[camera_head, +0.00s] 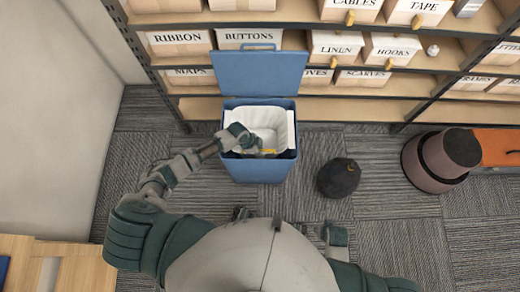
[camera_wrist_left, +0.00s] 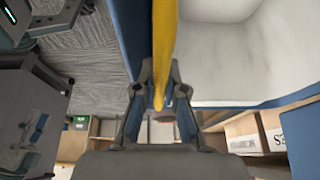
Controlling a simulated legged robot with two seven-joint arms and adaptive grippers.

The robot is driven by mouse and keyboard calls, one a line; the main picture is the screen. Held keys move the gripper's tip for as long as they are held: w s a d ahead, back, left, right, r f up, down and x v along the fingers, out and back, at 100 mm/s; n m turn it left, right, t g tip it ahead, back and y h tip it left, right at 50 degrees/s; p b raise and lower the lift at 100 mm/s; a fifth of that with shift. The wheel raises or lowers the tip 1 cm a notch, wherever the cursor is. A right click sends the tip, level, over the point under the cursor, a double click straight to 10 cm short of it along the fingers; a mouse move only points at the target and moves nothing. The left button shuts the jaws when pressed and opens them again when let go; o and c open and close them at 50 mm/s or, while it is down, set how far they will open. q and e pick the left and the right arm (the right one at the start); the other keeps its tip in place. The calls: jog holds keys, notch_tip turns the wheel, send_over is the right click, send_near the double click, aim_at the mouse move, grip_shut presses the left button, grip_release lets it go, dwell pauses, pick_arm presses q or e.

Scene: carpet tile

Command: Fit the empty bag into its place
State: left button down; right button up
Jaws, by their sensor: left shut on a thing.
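A blue bin (camera_head: 262,171) stands on the carpet with its lid (camera_head: 260,73) raised at the back. The white empty bag (camera_head: 262,118) sits open inside the bin, its white sides showing along the left and right rims. My left gripper (camera_head: 250,148) is at the bin's front, over the opening. In the left wrist view it is shut on a yellow strip (camera_wrist_left: 164,40) that looks like the bag's edge band. The bag's white inside (camera_wrist_left: 220,60) lies to the right of the fingers. The bag's bottom is partly hidden.
A dark round tied bag (camera_head: 338,179) lies on the floor right of the bin. A brown-pink round container (camera_head: 437,163) stands further right, beside an orange box (camera_head: 496,146). Shelves with labelled boxes (camera_head: 334,46) stand close behind the bin.

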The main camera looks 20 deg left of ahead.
pick_arm(q)
jog(key=shift+w+f+b, duration=0.15)
jog(key=shift+f+b, duration=1.05)
jog(key=shift+f, duration=0.7)
jog(key=c, duration=1.2)
grip_release()
